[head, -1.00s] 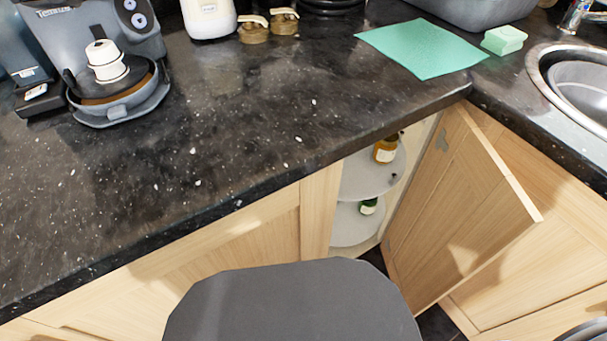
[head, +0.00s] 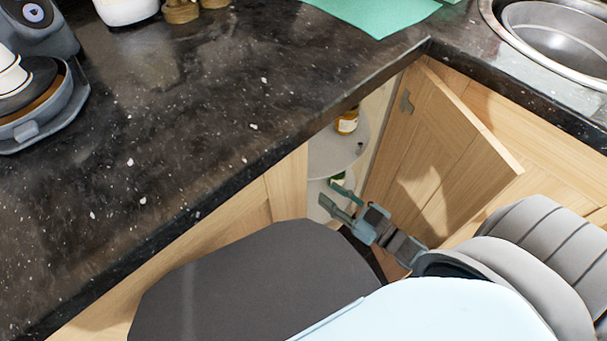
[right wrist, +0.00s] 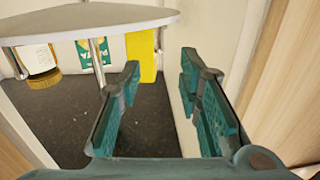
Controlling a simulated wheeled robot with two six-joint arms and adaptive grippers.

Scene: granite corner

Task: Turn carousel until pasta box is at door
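The carousel's upper shelf (head: 327,155) shows in the open corner cabinet in the head view. An amber jar (head: 347,122) stands on it; a green bottle below is partly hidden. My right gripper (head: 330,200) is at the cabinet opening, by the lower shelf. In the right wrist view its fingers (right wrist: 160,65) are apart with nothing between them. I cannot tell which is the pasta box. My left gripper is not in view.
The wooden cabinet door (head: 440,150) stands open right of the opening. The dark countertop (head: 190,130) overhangs the opening. A sink (head: 555,35) lies at upper right, a green mat (head: 370,12) at the top, and an appliance (head: 35,100) at the left.

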